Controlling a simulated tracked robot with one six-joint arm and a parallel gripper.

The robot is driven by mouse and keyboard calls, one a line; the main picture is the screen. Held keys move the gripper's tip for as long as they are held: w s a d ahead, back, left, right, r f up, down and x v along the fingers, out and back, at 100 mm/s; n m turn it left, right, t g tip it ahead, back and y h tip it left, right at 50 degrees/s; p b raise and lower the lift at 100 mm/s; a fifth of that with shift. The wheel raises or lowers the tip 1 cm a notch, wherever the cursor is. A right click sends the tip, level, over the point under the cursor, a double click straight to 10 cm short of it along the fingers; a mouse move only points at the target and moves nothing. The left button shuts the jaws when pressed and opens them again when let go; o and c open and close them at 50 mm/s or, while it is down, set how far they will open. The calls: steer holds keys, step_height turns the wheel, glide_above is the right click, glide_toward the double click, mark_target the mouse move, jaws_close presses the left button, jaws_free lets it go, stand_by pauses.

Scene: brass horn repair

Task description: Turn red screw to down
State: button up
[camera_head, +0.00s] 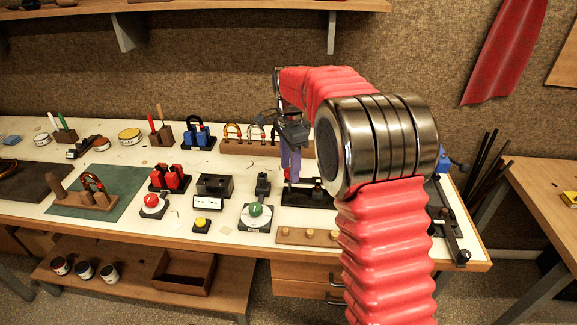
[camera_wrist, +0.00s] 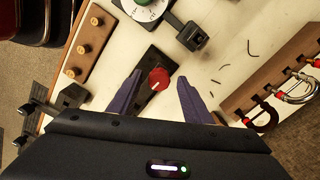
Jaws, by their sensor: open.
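The red screw (camera_wrist: 159,78) is a round red knob with a pale mark, on a black base (camera_wrist: 148,66). In the wrist view the mark runs toward the lower left edge of the knob. My gripper (camera_wrist: 160,76) is open, with one purple finger on each side of the screw and a gap to both. I cannot tell how far above the screw the fingertips are.
A green-topped dial (camera_head: 256,212) stands in front of the base to the left. A wooden strip with pegs (camera_head: 308,237) lies nearer the front edge. A wooden rack with brass loops (camera_head: 240,146) stands behind. Bits of wire (camera_wrist: 252,48) lie on the white bench top.

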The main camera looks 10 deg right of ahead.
steer(key=shift+c, duration=0.6)
steer(key=c, duration=0.9)
steer(key=shift+a, duration=0.1)
steer(key=shift+c, duration=0.2)
steer(key=shift+r, duration=0.1)
